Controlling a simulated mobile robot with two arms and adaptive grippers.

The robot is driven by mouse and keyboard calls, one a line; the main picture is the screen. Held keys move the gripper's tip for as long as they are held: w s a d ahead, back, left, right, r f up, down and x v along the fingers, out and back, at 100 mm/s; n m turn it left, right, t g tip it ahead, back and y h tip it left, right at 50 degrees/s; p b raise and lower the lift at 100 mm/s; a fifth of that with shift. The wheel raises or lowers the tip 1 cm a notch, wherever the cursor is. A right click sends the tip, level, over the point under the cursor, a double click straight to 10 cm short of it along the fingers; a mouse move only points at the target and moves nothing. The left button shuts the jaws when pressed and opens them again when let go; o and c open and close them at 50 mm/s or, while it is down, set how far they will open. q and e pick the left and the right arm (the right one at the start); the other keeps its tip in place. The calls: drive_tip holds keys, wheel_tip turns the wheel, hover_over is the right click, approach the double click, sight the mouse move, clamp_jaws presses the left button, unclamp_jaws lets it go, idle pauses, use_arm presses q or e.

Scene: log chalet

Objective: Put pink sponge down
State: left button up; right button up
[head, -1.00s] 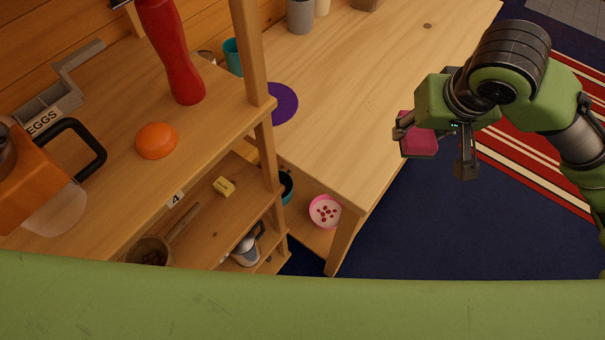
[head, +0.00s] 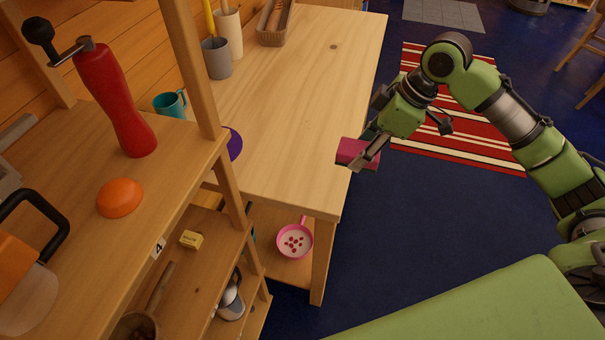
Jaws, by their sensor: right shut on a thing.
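The pink sponge (head: 352,151) is a small dark-pink block in the head view, at the right edge of the wooden table (head: 290,110). My right gripper (head: 368,154) is shut on it and comes in from the right. The sponge overlaps the table's edge in the picture; I cannot tell whether it touches the top. One finger hides part of the sponge. My left gripper is not in view.
The middle of the tabletop is clear. A shelf unit (head: 165,180) with a red mill (head: 118,105) and orange dome (head: 120,197) is at left.

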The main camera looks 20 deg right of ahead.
drive_tip(key=w+a+f+p, duration=0.2)
drive_tip(key=w+a+f, duration=0.1)
drive_tip(key=w+a, duration=0.3)
drive_tip(key=p, duration=0.1)
approach(299, 175)
drive_tip(key=shift+w+a+f, duration=0.3)
drive_tip(key=shift+a+f, duration=0.4)
drive_tip(key=shift+w+a+f, duration=0.3)
drive_tip(key=shift+f, duration=0.3)
wheel_tip(299, 175, down, 2)
drive_tip(key=shift+f+p, duration=0.1)
drive_tip(key=shift+p, duration=0.8)
drive_tip(key=shift+f, duration=0.5)
drive_tip(key=shift+f, duration=0.1)
drive_tip(key=o, duration=1)
drive_tip(key=shift+o, duration=0.2)
